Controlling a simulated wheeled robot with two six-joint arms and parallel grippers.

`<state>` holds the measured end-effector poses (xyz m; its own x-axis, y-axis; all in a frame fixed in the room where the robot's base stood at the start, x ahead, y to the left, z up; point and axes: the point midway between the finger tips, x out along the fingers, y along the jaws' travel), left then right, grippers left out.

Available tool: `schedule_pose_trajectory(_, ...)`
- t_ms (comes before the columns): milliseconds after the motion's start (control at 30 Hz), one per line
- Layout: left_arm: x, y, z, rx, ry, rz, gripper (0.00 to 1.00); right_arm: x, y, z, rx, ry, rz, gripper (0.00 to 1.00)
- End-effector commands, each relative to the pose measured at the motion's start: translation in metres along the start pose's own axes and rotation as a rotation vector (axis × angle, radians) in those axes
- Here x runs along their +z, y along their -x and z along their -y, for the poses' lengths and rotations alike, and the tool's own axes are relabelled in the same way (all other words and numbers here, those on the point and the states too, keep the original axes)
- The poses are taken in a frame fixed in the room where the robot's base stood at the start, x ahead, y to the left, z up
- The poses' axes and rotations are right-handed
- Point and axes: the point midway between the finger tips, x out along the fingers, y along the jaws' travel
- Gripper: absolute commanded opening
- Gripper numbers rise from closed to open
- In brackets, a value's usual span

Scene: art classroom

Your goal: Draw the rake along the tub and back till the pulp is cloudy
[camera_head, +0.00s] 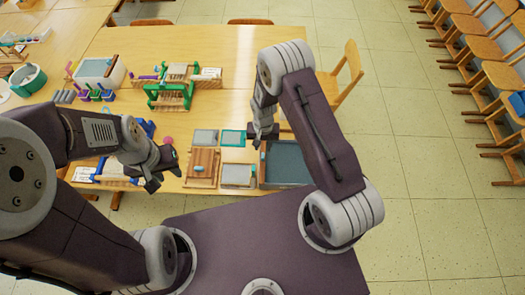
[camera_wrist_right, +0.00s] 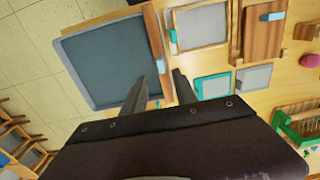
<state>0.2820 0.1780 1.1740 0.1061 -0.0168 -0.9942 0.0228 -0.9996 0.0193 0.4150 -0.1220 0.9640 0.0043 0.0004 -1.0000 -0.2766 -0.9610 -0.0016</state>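A shallow tub (camera_head: 290,170) with a blue-grey filling stands at the table's front edge; it also shows in the right wrist view (camera_wrist_right: 108,62). A wooden bar (camera_wrist_right: 153,38) with a light blue piece lies along the tub's edge and looks like the rake. My right gripper (camera_head: 263,138) is open and empty above the tub's edge on the bar's side; its two fingers (camera_wrist_right: 160,88) are apart in the wrist view. My left gripper (camera_head: 160,168) hangs over the table's front left, empty, with its fingers apart. How cloudy the filling is cannot be told.
A wooden board (camera_head: 202,168) with a blue-handled tool, framed screens (camera_head: 237,174) and flat pads (camera_head: 232,138) lie left of the tub. A wooden chair (camera_head: 343,75) is behind the tub. Open floor lies to the right.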

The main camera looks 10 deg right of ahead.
Motion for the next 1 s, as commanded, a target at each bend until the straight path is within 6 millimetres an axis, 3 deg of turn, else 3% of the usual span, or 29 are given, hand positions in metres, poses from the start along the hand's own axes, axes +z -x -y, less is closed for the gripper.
schedule_pose_trajectory(400,-0.003,0.024,-0.001,0.000,0.000,-0.001,0.36,0.001,-0.072,0.000,0.000,0.000,0.002,0.35)
schedule_pose_trajectory(767,-0.003,0.025,-0.001,0.000,0.000,-0.001,0.36,0.000,-0.083,0.000,-0.001,0.000,0.000,0.35)
schedule_pose_trajectory(900,-0.003,0.025,-0.001,0.000,0.000,-0.001,0.36,0.000,-0.082,0.000,-0.001,0.000,0.000,0.01)
schedule_pose_trajectory(1000,-0.003,0.025,-0.001,0.000,0.000,-0.001,0.36,0.000,-0.082,0.000,-0.001,0.000,0.000,0.00)
